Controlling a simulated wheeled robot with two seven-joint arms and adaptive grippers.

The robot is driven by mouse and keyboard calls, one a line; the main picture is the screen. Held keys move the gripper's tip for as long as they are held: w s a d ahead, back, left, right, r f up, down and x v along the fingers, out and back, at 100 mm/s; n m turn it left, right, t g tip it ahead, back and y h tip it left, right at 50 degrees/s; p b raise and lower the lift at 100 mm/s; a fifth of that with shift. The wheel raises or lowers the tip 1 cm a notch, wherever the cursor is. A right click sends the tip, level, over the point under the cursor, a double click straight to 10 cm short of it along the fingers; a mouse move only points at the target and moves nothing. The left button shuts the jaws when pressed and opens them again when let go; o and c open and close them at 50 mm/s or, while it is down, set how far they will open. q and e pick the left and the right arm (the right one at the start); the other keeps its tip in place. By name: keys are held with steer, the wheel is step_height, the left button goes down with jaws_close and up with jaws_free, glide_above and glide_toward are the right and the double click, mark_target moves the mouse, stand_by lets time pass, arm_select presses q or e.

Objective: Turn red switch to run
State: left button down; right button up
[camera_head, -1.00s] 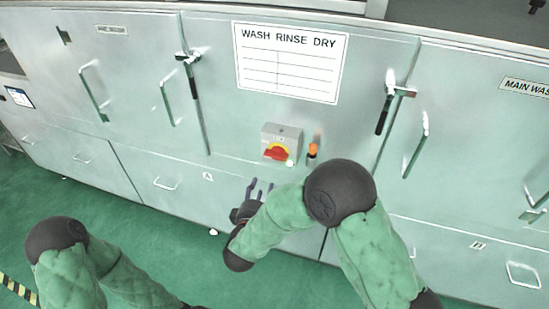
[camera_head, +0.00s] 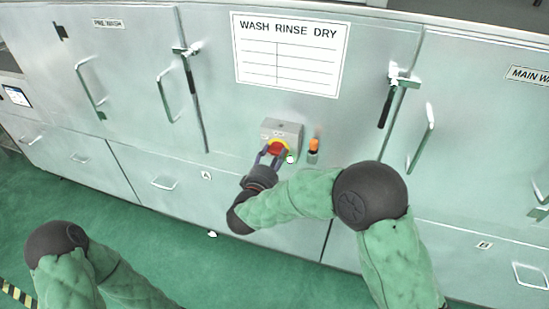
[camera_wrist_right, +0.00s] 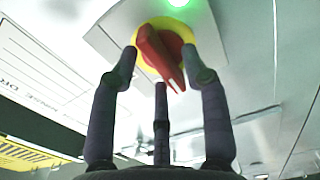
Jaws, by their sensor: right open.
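The red switch (camera_head: 277,148) is a red handle on a yellow round plate, on a small grey box (camera_head: 283,130) fixed to the machine front. In the right wrist view the red handle (camera_wrist_right: 157,55) stands tilted on its yellow disc, with a lit green lamp (camera_wrist_right: 179,2) beside it. My right gripper (camera_head: 268,156) is open, its fingers pointing at the switch. In the wrist view the fingertips (camera_wrist_right: 163,70) lie on either side of the red handle; I cannot tell whether they touch it. The switch's lettering is not readable. My left gripper is out of view.
An orange-topped knob or lamp (camera_head: 313,148) sits just right of the switch box. A "WASH RINSE DRY" sign (camera_head: 289,55) is above. Door latches (camera_head: 390,95) and long handles (camera_head: 421,138) stick out from the machine front. Green floor lies below.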

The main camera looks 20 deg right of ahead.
steer(key=shift+w+d, duration=0.3)
steer(key=shift+w, duration=0.15)
jaws_close()
